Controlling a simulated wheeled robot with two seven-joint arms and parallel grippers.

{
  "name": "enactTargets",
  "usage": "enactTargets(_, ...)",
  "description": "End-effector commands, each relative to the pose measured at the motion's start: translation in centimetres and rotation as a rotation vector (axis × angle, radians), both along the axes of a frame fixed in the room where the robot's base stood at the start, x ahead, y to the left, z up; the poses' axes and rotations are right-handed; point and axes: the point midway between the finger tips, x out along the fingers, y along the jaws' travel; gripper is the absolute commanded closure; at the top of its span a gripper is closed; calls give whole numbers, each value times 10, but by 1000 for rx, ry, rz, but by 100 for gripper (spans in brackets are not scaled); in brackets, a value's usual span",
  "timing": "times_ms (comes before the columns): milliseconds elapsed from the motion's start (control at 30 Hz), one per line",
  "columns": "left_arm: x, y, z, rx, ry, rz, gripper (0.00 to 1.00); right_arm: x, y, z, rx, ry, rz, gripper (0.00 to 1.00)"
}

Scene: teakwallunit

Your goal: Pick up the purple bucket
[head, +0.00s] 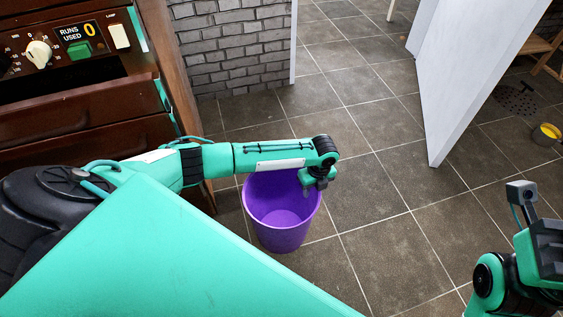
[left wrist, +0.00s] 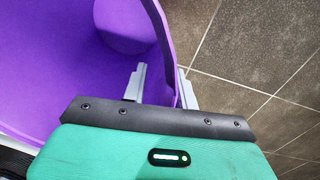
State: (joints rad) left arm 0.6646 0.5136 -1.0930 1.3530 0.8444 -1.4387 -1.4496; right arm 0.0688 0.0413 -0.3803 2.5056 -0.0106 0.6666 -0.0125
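The purple bucket (head: 282,222) stands upright and empty on the tiled floor, below my left arm. In the head view my left gripper (head: 318,184) is at the bucket's right rim. In the left wrist view the bucket wall (left wrist: 170,50) runs between the two fingers of the left gripper (left wrist: 163,85). One finger is inside the bucket and the other outside, with a gap between the inner finger and the wall, so the gripper is open. Part of my right arm (head: 540,255) shows at the lower right; its fingertips cannot be made out.
A brown wooden cabinet (head: 100,105) with a control panel (head: 70,45) stands at the left. A grey brick wall (head: 235,45) is behind. A white door (head: 465,75) stands open at the right. A yellow bucket (head: 547,134) is at the far right. Floor right of the purple bucket is clear.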

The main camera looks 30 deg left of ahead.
Motion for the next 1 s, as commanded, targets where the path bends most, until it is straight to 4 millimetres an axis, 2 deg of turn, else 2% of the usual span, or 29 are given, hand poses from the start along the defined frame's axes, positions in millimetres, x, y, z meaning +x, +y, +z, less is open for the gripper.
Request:
enactTargets(500, 0, 0, -4, 1, 1, 0, 71, 0, 0, 4, 0, 0, 0, 64)
enactTargets(633, 0, 0, -4, 0, 0, 0, 97, 0, 0, 4, 0, 0, 0, 64)
enactTargets(667, 0, 0, -4, 0, 0, 0, 100, 0, 0, 4, 0, 0, 0, 64)
enactTargets(1000, 0, 0, -3, 0, 0, 0, 100, 0, 0, 4, -1, 2, 0, 64)
